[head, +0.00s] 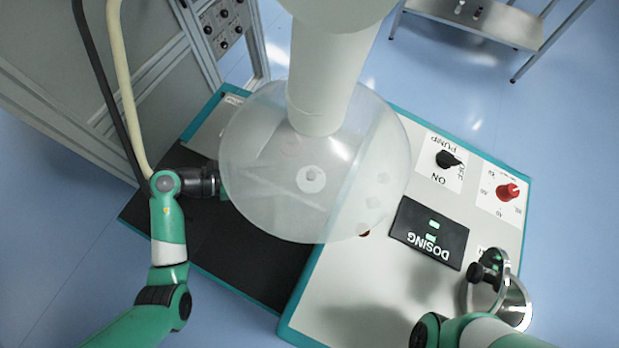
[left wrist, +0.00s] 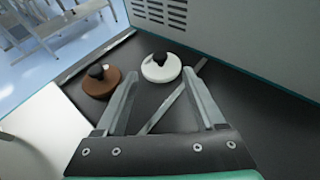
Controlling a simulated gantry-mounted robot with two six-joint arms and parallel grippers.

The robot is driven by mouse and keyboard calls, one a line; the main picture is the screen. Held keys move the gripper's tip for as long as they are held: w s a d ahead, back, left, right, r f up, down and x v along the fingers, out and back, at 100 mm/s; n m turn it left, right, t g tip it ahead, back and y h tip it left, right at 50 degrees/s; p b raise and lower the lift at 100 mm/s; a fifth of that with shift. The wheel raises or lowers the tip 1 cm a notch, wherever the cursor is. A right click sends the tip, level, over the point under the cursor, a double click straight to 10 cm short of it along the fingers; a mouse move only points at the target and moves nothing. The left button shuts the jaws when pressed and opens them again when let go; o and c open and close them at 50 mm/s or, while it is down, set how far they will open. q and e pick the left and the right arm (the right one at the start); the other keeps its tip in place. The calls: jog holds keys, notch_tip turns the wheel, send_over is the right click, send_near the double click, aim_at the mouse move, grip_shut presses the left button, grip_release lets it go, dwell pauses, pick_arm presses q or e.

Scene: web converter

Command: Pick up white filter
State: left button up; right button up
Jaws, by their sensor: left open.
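The white filter (left wrist: 160,69) is a round white disc with a black knob on top, lying on the dark work surface in the left wrist view. My left gripper (left wrist: 159,75) is open, with its two fingers spread and pointing towards the filter.
A brown disc with a black knob (left wrist: 101,83) lies left of the filter, near my left finger. A thin metal strip (left wrist: 172,103) runs between the fingers. A grey wall (left wrist: 262,45) stands to the right. The translucent dome (head: 265,205) hangs over the bench beside the dosing panel (head: 429,233).

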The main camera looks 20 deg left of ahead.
pick_arm(q)
jog(key=b+x, duration=0.1)
jog(key=x, duration=0.3)
jog(key=shift+w+d+f, duration=0.15)
jog(key=shift+w+d, duration=0.1)
jog(key=shift+d, duration=0.05)
jog(key=b+x, duration=0.3)
jog(key=x, duration=0.2)
jog(key=shift+f, duration=0.1)
jog(key=shift+c, duration=0.2)
grip_shut()
